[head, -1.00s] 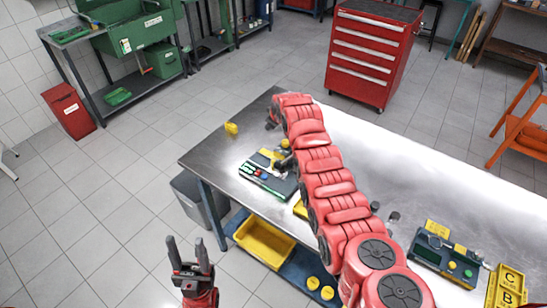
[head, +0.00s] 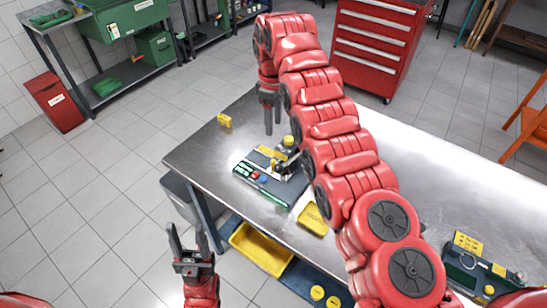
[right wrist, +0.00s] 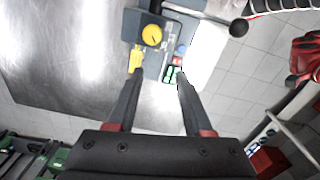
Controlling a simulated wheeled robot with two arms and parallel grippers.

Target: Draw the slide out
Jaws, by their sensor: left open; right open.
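A dark green-and-grey device (head: 268,182) with coloured buttons stands on the metal table, with a yellow-topped knob (head: 288,141) at its back. In the right wrist view the device shows a yellow dial (right wrist: 152,35), a yellow piece (right wrist: 136,58) and a black ball (right wrist: 238,27). I cannot tell which part is the slide. My right gripper (head: 271,122) is open and empty, pointing down above the table behind the device. In its wrist view the fingertips (right wrist: 160,76) are apart, with the yellow piece near the left one. My left gripper (head: 187,235) is open and empty beside the table's left side.
A yellow tray (head: 313,219) is at the front edge, a yellow bin (head: 262,249) below. Another green device (head: 470,272) stands at right. My right arm crosses above the table.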

